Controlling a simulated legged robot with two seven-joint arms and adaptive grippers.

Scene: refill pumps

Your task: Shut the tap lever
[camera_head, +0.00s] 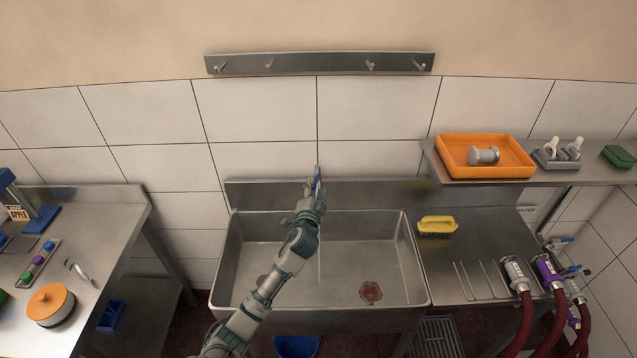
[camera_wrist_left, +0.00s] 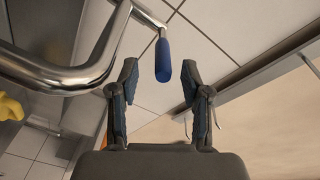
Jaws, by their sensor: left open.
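The tap is at the back of the steel sink (camera_head: 240,270), mostly hidden behind my left gripper (camera_head: 314,192) in the head view. In the left wrist view its bent chrome pipe (camera_wrist_left: 50,73) comes in from the left. The tap lever has a blue grip (camera_wrist_left: 163,60), which shows between the tips of my left gripper (camera_wrist_left: 158,82). The fingers are open, with a gap on each side of the grip; I cannot tell its exact depth. A thin pale vertical line shows over the basin; I cannot tell whether it is water. My right gripper is not in view.
Hoses with couplings (camera_head: 515,271) stand at the right. A bench (camera_head: 107,225) is at the left. A hook rail (camera_head: 320,63) is on the wall above.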

